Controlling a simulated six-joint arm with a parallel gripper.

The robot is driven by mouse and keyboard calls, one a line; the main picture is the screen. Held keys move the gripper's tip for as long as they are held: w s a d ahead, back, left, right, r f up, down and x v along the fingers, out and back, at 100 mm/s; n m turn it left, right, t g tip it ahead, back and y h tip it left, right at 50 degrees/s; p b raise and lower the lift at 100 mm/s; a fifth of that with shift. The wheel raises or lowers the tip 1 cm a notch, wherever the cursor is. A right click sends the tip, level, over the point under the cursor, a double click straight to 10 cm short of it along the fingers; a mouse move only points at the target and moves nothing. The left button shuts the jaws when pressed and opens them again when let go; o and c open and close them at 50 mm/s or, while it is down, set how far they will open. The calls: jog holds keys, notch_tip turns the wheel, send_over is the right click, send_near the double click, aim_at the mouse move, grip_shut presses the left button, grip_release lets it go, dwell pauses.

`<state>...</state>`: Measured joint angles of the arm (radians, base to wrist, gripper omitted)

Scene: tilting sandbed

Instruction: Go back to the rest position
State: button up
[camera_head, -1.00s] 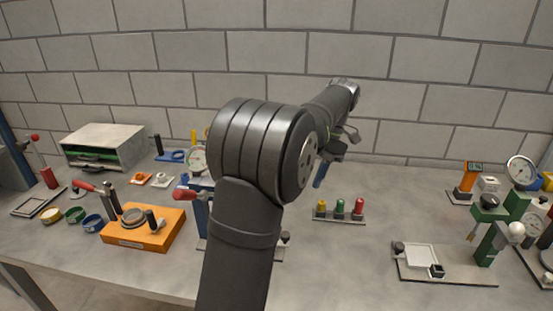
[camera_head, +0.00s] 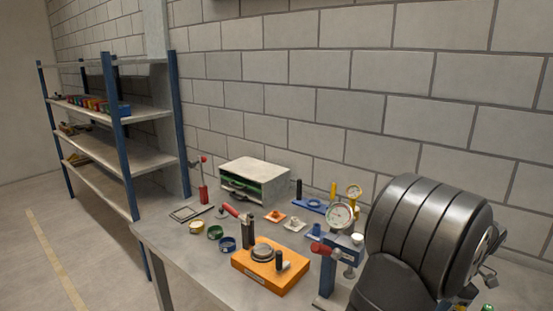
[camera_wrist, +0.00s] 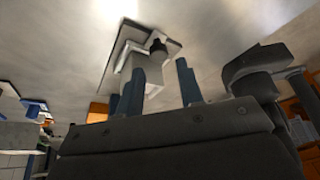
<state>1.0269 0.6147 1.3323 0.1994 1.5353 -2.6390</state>
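My gripper shows in the wrist view (camera_wrist: 160,68) with its two blue fingers apart and a clear gap between them. I see nothing held in the gap. Behind the fingers, a pale fixture with a dark knob (camera_wrist: 158,46) rests on the grey bench; it looks apart from the fingers. In the head view my arm fills the lower right, and the fingers are not visible there.
An orange block (camera_head: 270,272), a grey drawer box (camera_head: 253,170), a dial gauge (camera_head: 341,216) and several small cups stand on the bench (camera_head: 185,255). A blue-posted shelf (camera_head: 125,150) stands at left. The right part of the bench is hidden or out of view.

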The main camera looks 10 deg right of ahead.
jog(key=shift+x, duration=2.6)
jog(key=shift+a, duration=0.1)
jog(key=o, duration=1.5)
jog(key=shift+r, duration=0.1)
jog(key=shift+c, duration=0.2)
jog(key=w+a+r+m+h, duration=0.2)
jog(key=a+r+m, duration=0.1)
jog(key=r+m, duration=0.9)
jog(key=w+a+r+m+h, duration=0.2)
jog(key=r+m, duration=0.7)
jog(key=m, duration=0.6)
notch_tip(320, 180, down, 10)
jog(key=shift+w+r, duration=0.15)
jog(key=shift+w, duration=0.05)
jog(key=shift+a+r, duration=0.15)
notch_tip(320, 180, up, 10)
